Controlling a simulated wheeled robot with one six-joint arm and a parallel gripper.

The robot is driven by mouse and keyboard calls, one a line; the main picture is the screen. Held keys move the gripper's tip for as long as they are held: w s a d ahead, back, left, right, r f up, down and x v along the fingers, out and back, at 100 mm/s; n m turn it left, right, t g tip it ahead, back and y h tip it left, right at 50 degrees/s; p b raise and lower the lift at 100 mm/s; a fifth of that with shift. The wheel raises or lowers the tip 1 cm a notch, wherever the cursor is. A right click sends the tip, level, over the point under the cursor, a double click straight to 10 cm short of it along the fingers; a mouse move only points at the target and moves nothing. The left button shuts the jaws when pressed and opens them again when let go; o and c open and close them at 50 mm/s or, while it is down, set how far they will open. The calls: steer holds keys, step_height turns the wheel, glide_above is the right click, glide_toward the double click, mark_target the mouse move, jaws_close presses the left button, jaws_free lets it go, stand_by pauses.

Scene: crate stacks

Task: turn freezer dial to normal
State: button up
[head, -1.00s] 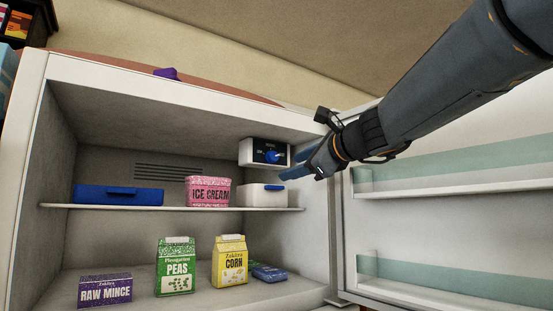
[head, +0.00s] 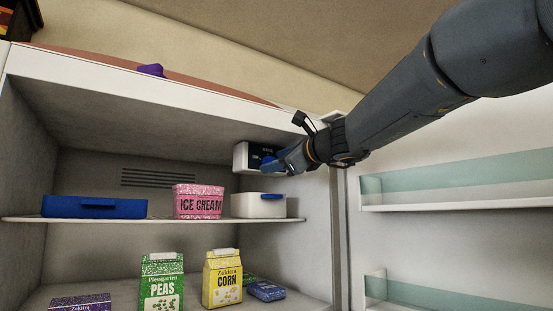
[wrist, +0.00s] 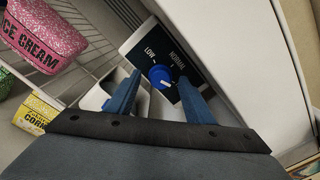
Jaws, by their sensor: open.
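The freezer dial is a blue knob (wrist: 160,76) on a dark panel (wrist: 176,58) marked LOW and NORMAL, with a small white mark on the knob. I cannot tell for sure which word the mark points to. In the head view the dial's white housing (head: 241,157) hangs under the freezer ceiling, with the knob mostly hidden by my gripper. My gripper (head: 283,165) is open in front of it. In the wrist view its two blue fingers (wrist: 159,80) appear on either side of the knob; contact cannot be told.
The shelf (head: 150,219) below holds a blue tray (head: 75,207), a pink ice cream tub (head: 198,203) and a white bin (head: 258,207). Peas (head: 161,283) and corn (head: 222,280) cartons stand lower. The open door (head: 450,245) with racks is close on the right.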

steer(key=shift+w+a, duration=0.15)
steer(key=shift+w, duration=0.1)
steer(key=c, duration=1)
steer(key=shift+c, duration=0.2)
